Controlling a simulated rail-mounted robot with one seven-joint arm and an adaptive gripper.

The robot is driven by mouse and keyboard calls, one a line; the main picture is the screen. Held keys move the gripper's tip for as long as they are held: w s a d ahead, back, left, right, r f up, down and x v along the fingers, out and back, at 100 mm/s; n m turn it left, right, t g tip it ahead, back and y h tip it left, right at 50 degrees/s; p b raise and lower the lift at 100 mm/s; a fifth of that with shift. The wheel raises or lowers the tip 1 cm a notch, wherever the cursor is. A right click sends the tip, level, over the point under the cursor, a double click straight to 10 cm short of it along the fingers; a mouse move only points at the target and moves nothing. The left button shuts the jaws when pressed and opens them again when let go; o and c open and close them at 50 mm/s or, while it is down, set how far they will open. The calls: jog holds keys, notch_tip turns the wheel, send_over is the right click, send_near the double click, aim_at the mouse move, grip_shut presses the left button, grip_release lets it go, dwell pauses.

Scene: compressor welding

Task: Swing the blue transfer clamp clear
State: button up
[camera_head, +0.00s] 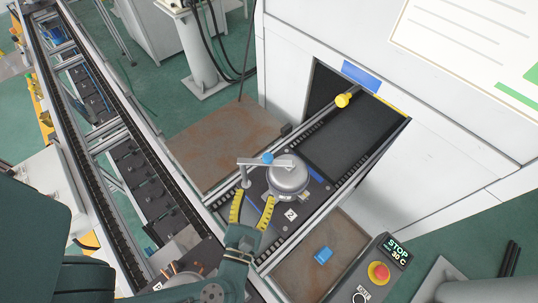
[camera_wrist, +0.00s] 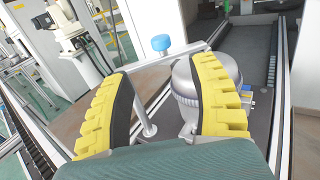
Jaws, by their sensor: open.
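The transfer clamp (camera_head: 252,161) is a grey bar on an upright post, with a blue knob (camera_head: 267,157) on top. The bar reaches from the post over the top of a silver domed compressor (camera_head: 289,178). In the wrist view, the blue knob (camera_wrist: 160,43) and the clamp post (camera_wrist: 146,112) show between my fingers, and the compressor dome (camera_wrist: 183,82) is partly hidden behind the right finger. My gripper (camera_head: 254,197) has yellow ribbed fingers, spread wide and empty. It is just in front of the clamp. I cannot tell whether a finger touches it.
The compressor sits on a dark plate (camera_head: 291,215) on a conveyor leading into a white machine's opening (camera_head: 350,130). A yellow knob (camera_head: 343,100) is at that opening. A control box with a red stop button (camera_head: 379,272) is at lower right. A long conveyor (camera_head: 128,165) runs along the left.

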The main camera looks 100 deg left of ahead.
aim_at(267, 162)
jog(key=a+p, duration=0.1)
jog(key=a, duration=0.3)
jog(key=w+a+p, duration=0.1)
jog(key=a, duration=0.3)
jog(key=a+p, duration=0.1)
jog(key=a, duration=0.3)
jog(key=shift+w+a, duration=0.15)
jog(key=shift+a, duration=0.1)
grip_shut()
